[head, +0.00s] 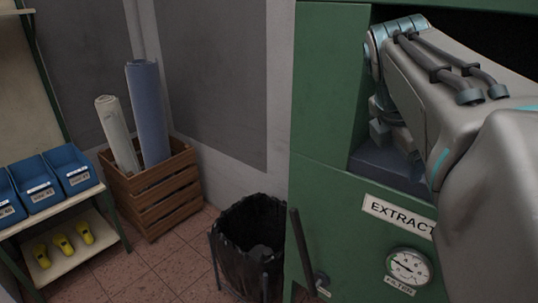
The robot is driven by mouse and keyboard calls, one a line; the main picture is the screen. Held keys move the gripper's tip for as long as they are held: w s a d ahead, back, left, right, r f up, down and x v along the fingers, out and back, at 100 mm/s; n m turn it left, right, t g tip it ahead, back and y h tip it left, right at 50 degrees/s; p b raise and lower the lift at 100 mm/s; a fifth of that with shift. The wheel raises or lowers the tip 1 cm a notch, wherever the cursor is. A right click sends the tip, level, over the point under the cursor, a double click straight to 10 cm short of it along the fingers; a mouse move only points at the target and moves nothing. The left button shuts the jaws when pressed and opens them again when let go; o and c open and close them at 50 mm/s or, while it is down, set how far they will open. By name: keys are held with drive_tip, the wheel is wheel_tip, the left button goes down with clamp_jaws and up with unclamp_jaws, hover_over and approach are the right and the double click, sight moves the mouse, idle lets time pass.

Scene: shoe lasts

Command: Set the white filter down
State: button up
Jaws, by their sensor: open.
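No white filter can be made out in the head view. My arm reaches from the right into the dark opening of the green extractor cabinet (330,120). My gripper (391,140) points down inside that opening, just above a dark bluish-grey surface (385,168). It is open, and I see nothing held in it. The arm hides much of the opening.
A black-lined bin (235,262) stands left of the cabinet with something grey inside. A wooden crate (160,205) holds a whitish roll (117,135) and a blue roll (148,110). Shelving with blue bins (40,183) and yellow shoe lasts (62,243) is at left.

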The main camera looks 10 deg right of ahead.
drive_tip(key=s+a+f+m+y, duration=0.2)
drive_tip(key=a+f+m, duration=0.6)
drive_tip(key=f+m, duration=0.1)
drive_tip(key=s+a+f+m+y, duration=0.3)
drive_tip(key=a+f+m, duration=0.6)
drive_tip(key=f, duration=0.2)
drive_tip(key=shift+s+a+f+t, duration=0.15)
drive_tip(key=shift+a+f+t, duration=0.15)
drive_tip(key=shift+f, duration=0.05)
